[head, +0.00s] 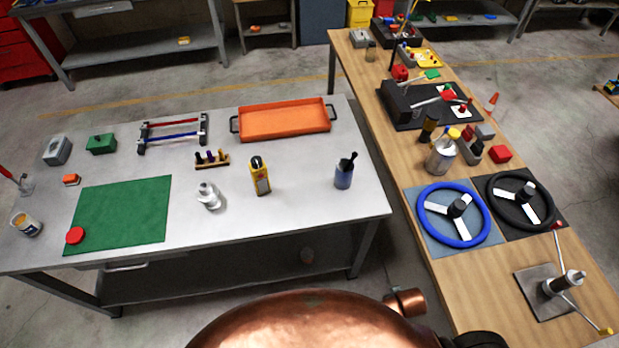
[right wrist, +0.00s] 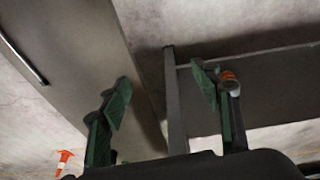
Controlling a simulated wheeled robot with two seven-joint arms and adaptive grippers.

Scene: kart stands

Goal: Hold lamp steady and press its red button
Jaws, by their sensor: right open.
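A yellow and black upright device (head: 260,177) stands on the grey table (head: 300,210), right of centre. My right gripper (right wrist: 161,78) is open in the right wrist view. Nothing is between its green fingers, which are apart from the yellow device. My left gripper is in no view.
An orange tray (head: 284,121) lies behind the device. A dark blue cup (head: 344,176) stands to its right, a silver part (head: 209,196) to its left. A green mat (head: 119,214) lies at the left. A wooden bench (head: 455,282) with steering wheels stands at the right.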

